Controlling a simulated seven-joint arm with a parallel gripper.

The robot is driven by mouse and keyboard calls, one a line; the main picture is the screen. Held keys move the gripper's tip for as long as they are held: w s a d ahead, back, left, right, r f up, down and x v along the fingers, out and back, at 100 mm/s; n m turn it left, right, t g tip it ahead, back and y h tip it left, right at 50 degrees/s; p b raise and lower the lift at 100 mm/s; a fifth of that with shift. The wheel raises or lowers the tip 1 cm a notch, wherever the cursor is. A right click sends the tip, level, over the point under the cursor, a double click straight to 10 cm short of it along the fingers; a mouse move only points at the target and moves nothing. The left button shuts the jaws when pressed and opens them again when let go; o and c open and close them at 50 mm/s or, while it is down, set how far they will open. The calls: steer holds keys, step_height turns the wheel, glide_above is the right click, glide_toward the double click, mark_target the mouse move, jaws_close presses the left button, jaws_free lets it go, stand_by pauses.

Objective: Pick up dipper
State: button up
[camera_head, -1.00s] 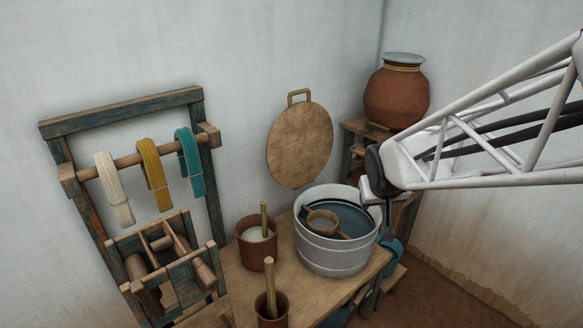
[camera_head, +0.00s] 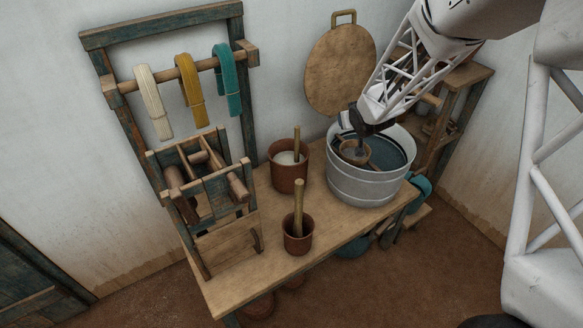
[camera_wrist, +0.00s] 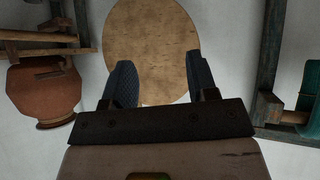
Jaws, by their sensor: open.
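The dipper (camera_head: 354,153) is a small brown round cup inside the white metal bucket (camera_head: 362,187), which holds dark blue liquid. The dipper and bucket do not show in the wrist view.
A red-brown pot with a stick (camera_head: 287,170) and a smaller one (camera_head: 297,238) stand left of the bucket on the wooden table (camera_head: 262,277). A round wooden board (camera_head: 338,75) is on the wall behind. A rack with hanging yarn (camera_head: 190,90) stands left.

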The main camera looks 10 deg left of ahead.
steer(key=w+a+f+n+y, duration=0.25)
steer(key=w+a+f, duration=0.25)
steer(key=a+f, duration=0.4)
steer(key=y, duration=0.3)
glide_toward(297, 139)
steer(key=w, duration=0.1)
steer(key=w+a+f, duration=0.1)
steer(key=w, duration=0.1)
steer(key=shift+a+f+n, duration=0.25)
steer(key=shift+f, duration=0.15)
steer(key=shift+w+a, duration=0.1)
steer(key=shift+x, duration=1.2)
steer(key=shift+f, duration=0.1)
steer(key=shift+x, duration=2.55)
steer(key=shift+a, duration=0.15)
